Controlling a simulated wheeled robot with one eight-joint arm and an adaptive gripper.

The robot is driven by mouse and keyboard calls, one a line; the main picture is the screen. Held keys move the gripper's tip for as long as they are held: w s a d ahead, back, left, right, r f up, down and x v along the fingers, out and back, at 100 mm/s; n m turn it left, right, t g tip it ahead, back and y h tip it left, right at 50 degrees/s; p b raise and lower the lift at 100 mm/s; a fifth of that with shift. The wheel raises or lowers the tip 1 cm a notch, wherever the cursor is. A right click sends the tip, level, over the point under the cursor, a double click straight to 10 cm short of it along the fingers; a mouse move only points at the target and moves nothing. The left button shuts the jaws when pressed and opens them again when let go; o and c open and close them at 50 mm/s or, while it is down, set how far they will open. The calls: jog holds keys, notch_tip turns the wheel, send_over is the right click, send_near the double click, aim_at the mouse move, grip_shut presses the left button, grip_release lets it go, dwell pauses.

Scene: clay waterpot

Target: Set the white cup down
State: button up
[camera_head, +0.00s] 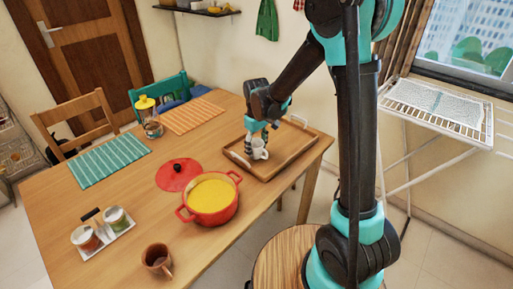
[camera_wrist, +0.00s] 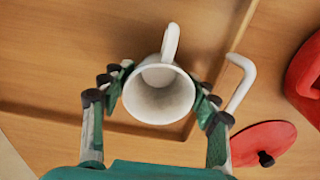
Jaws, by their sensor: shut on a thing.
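The white cup (camera_head: 260,150) is upright at the left part of the wooden tray (camera_head: 290,152) in the head view. My gripper (camera_head: 256,143) points down with its fingers on either side of the cup. In the wrist view my gripper (camera_wrist: 160,95) is shut on the white cup (camera_wrist: 158,92), with a dark fingertip pressed on each side. The cup's open mouth faces the camera and its handle points to the top of the picture. The tray's rim (camera_wrist: 60,113) runs below the cup. Whether the cup's base touches the tray is hidden.
A red pot (camera_head: 236,205) of yellow soup and its red lid (camera_head: 178,174) stand left of the tray. The tray's right part is bare.

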jog(key=shift+f, duration=0.15)
jog(key=o, duration=1.3)
notch_tip(320, 180, up, 12)
jog(key=s+d+f+m+t, duration=0.1)
jog(key=s+d+f+m, duration=0.2)
jog(key=s+d, duration=0.3)
jog(key=s+d+f+m+t, duration=0.1)
jog(key=s+d+f+m, duration=0.2)
jog(key=s+d, duration=0.3)
jog(key=s+d+f+m+t, duration=0.2)
jog(key=s+d, duration=0.4)
jog(key=d, duration=0.5)
jog(key=shift+s+d+f+m, duration=0.15)
jog(key=shift+s+f+m, duration=0.05)
jog(key=shift+f+m, duration=0.25)
jog(key=shift+s+d+f+m, duration=0.1)
jog(key=shift+s+f+m, duration=0.1)
jog(key=shift+f+m, duration=0.25)
